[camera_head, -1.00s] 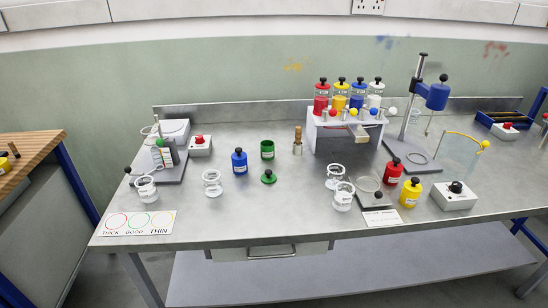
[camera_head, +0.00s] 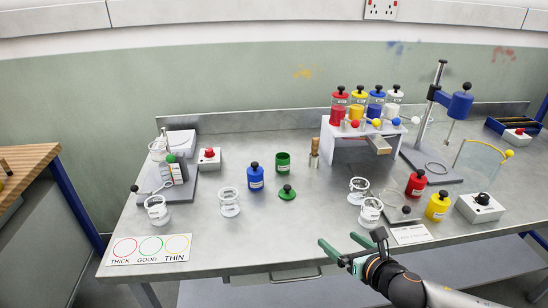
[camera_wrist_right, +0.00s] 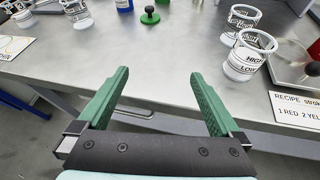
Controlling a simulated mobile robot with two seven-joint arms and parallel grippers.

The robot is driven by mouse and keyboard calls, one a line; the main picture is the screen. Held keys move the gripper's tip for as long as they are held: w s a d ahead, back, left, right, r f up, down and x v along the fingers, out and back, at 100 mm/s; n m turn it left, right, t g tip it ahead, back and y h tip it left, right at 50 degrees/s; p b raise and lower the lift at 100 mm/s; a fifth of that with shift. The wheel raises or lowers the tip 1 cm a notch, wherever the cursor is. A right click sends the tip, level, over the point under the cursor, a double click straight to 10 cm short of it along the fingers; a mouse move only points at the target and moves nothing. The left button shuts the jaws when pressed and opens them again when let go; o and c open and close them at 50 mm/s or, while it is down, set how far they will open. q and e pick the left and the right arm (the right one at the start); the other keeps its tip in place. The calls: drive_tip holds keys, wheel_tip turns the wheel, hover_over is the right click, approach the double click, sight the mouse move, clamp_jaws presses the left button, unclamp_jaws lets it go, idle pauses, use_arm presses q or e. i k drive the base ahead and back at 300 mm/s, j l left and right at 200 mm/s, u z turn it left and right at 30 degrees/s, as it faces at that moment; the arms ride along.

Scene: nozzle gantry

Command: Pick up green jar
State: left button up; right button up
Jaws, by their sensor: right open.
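The green jar (camera_head: 283,163) stands upright and open on the metal bench, near the middle. Its green lid (camera_head: 287,192) with a black knob lies on the bench just in front of it. In the right wrist view the lid (camera_wrist_right: 150,16) shows at the top edge, and the jar is out of that picture. My right gripper (camera_head: 340,250) is at the bench's front edge, well in front of the jar and lid. Its green fingers are apart with nothing between them, as the right wrist view shows (camera_wrist_right: 158,88). My left gripper is not in view.
A blue jar (camera_head: 255,177) stands left of the green jar, and a wooden-handled tool (camera_head: 314,153) stands to its right. Glass beakers (camera_head: 229,202) (camera_head: 370,212) stand towards the front. A white dispenser stand (camera_head: 340,150) is behind right. Bench between gripper and lid is mostly clear.

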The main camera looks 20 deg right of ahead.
sight(282, 159)
drive_tip(key=i, duration=1.05)
